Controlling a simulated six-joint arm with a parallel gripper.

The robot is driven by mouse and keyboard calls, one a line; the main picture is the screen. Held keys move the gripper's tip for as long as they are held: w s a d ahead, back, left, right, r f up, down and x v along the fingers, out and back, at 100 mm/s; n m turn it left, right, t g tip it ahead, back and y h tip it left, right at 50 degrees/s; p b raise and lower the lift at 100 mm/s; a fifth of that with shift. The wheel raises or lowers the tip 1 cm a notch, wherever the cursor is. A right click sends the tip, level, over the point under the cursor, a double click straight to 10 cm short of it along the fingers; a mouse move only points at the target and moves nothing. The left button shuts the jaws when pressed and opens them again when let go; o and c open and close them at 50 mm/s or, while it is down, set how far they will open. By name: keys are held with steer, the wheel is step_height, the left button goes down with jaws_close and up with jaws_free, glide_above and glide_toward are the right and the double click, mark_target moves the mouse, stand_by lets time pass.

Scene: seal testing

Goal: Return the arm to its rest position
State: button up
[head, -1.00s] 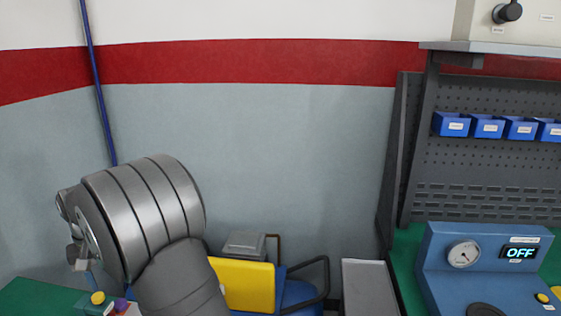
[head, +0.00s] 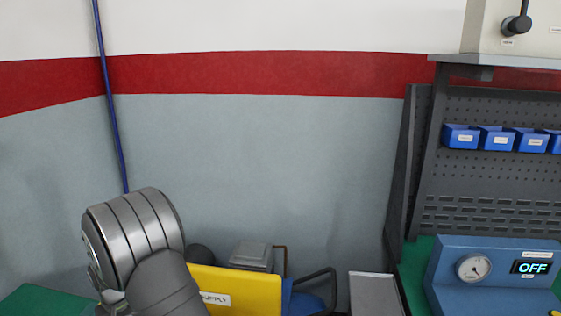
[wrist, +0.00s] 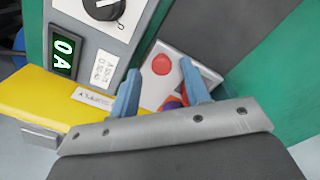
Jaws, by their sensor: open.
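My arm's thick grey joint (head: 135,240) shows at the lower left of the head view, in front of the wall. My gripper is outside the head view. In the wrist view my gripper (wrist: 160,69) has its two blue fingers apart, with nothing seen held between them. Beyond the fingers is a light box with a round red button (wrist: 161,64). Smaller purple and orange-red parts are partly hidden behind the right finger and the gripper body. Whether the fingers touch the box cannot be told.
A yellow supply bin (head: 238,289) stands just right of my arm. A blue tester (head: 490,268) reading OFF sits on the right bench. In the wrist view, a pale instrument with a knob (wrist: 103,8) and green display (wrist: 63,51) stands left of the fingers.

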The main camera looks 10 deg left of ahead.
steer(key=shift+s+f, duration=0.15)
steer(key=shift+f, duration=0.1)
steer(key=shift+r, duration=0.3)
step_height(320, 180, up, 17)
step_height(320, 180, down, 17)
steer(key=shift+f, duration=0.2)
steer(key=s, duration=0.6)
step_height(320, 180, up, 17)
steer(key=w+d+r+m, duration=0.5)
steer(key=w+d+m, duration=0.4)
steer(key=w+d, duration=0.2)
steer(key=shift+w+r, duration=0.15)
steer(key=shift+w, duration=0.15)
